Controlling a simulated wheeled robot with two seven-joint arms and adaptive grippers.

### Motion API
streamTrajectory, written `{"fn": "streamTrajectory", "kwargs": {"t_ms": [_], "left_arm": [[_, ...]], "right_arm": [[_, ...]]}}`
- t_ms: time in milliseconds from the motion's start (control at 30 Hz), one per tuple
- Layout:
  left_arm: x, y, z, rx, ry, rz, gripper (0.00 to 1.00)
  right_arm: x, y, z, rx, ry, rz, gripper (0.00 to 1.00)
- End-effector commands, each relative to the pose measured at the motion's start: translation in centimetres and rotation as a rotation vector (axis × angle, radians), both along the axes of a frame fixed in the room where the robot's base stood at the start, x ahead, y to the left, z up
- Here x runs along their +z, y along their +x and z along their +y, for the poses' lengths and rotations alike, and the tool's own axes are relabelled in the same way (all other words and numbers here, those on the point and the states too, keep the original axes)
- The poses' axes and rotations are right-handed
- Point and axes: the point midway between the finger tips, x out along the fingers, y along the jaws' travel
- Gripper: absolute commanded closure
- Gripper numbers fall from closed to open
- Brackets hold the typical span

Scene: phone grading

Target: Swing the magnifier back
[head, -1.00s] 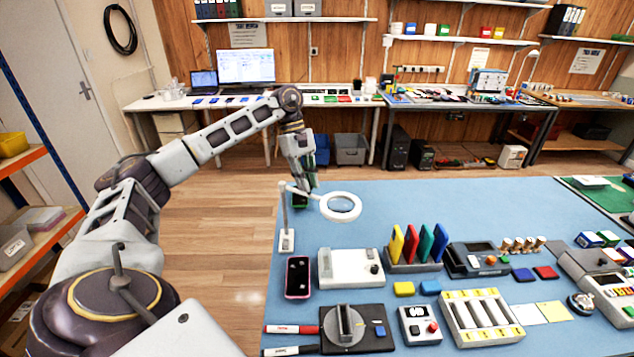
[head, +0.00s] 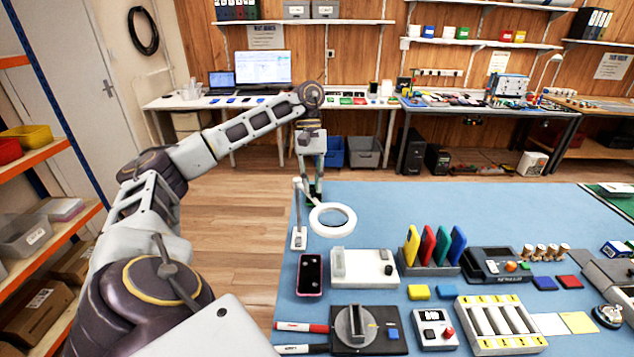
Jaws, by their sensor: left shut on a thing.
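The magnifier has a white ring with a lens (head: 333,220), carried by a short arm from a thin upright post on a white base (head: 298,238). It stands near the left edge of the blue bench mat, and its ring hangs to the right of the post. My left gripper (head: 314,193) reaches down from behind, at the far side of the magnifier's arm between post and ring. Its fingers look close together, shut on the magnifier, though the contact is small and partly hidden. My right gripper is not in view.
A phone (head: 311,274) lies in front of the magnifier base, beside a white device (head: 362,268). Coloured upright cards (head: 427,246) stand in a rack to the right. The blue mat (head: 440,205) is clear behind them.

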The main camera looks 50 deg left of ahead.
Motion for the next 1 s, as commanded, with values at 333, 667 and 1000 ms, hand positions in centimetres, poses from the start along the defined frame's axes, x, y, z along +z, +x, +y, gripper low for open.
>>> {"fn": "streamTrajectory", "kwargs": {"t_ms": [333, 667, 1000], "left_arm": [[0.4, -1.7, 0.6, -0.207, 0.001, 0.000, 1.00], [0.3, -2.6, 0.9, -0.319, 0.000, -0.001, 1.00], [0.2, -2.7, 1.0, -0.338, 0.000, -0.002, 1.00]], "right_arm": [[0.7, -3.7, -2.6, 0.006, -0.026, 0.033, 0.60], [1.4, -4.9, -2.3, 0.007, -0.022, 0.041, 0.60], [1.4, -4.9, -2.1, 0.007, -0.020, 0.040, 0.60]]}}
